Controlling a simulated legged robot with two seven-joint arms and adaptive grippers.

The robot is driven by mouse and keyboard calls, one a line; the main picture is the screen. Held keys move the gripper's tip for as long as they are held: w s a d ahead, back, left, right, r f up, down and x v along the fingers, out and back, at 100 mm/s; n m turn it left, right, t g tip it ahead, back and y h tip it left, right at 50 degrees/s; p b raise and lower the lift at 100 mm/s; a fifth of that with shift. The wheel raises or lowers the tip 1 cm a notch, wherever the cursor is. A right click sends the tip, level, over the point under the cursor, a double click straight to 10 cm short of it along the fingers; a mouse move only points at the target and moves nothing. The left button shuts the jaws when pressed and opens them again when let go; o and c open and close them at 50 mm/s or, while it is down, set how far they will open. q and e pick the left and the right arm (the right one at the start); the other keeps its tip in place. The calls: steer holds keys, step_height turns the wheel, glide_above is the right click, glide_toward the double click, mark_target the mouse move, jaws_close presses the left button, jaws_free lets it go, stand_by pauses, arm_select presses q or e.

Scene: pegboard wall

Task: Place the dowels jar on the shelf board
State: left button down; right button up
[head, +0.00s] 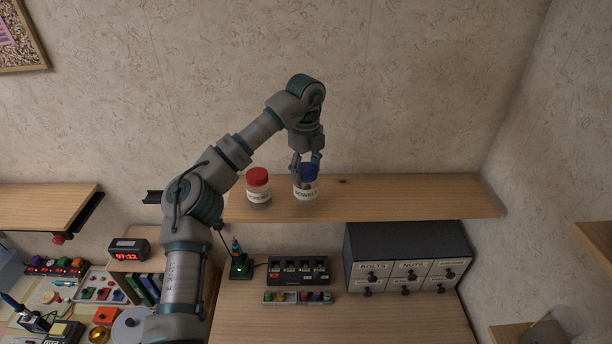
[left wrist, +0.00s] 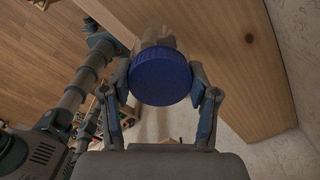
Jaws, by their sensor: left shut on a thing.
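The dowels jar (head: 306,190) has a blue lid and a white label reading "DOWELS". It is upright at the shelf board (head: 400,199), to the right of a red-lidded jar. My left gripper (head: 307,165) comes down from above and is shut on the jar around its blue lid. In the left wrist view the blue lid (left wrist: 160,78) sits between the two fingers, with the shelf board (left wrist: 240,60) behind it. I cannot tell whether the jar's base touches the board. My right gripper is not in view.
The red-lidded jar (head: 258,186) stands close on the left of the dowels jar. The board is clear to the right. Below are a drawer cabinet (head: 408,258) labelled bolts and nuts, a charger row (head: 298,270) and a clock (head: 128,252).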

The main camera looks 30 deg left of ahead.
arm_select(q)
steer(key=shift+f, duration=1.75)
steer(key=shift+c, duration=1.4)
jaws_free()
steer(key=shift+s, duration=0.1)
step_height(320, 180, up, 12)
steer(key=shift+d+r, duration=0.1)
steer(key=shift+d, duration=0.05)
